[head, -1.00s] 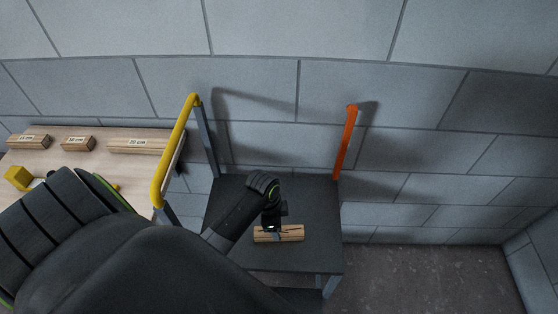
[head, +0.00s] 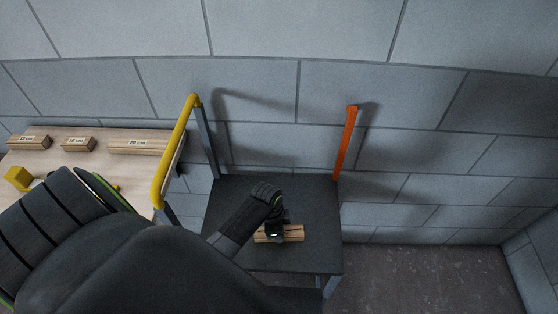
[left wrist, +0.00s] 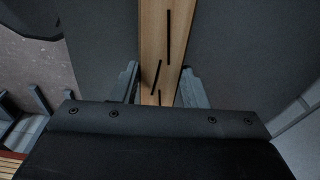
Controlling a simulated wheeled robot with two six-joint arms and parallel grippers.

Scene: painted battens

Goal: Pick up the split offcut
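The split offcut (head: 294,234) is a short pale wooden batten with dark crack lines. It lies flat on the dark platform (head: 310,205) of a cart. My left gripper (head: 273,233) points down over its left-middle part and hides some of it. In the left wrist view the offcut (left wrist: 168,30) runs between the two fingers of the left gripper (left wrist: 159,88), one on each side. The fingers look apart, with narrow gaps to the wood; I cannot see firm contact. My right gripper is in neither view.
The cart has a yellow rail (head: 175,150) at left and an orange post (head: 346,142) at back right. A wooden table (head: 100,165) at left holds labelled battens (head: 140,146) and a yellow block (head: 17,178). A grey block wall stands close behind.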

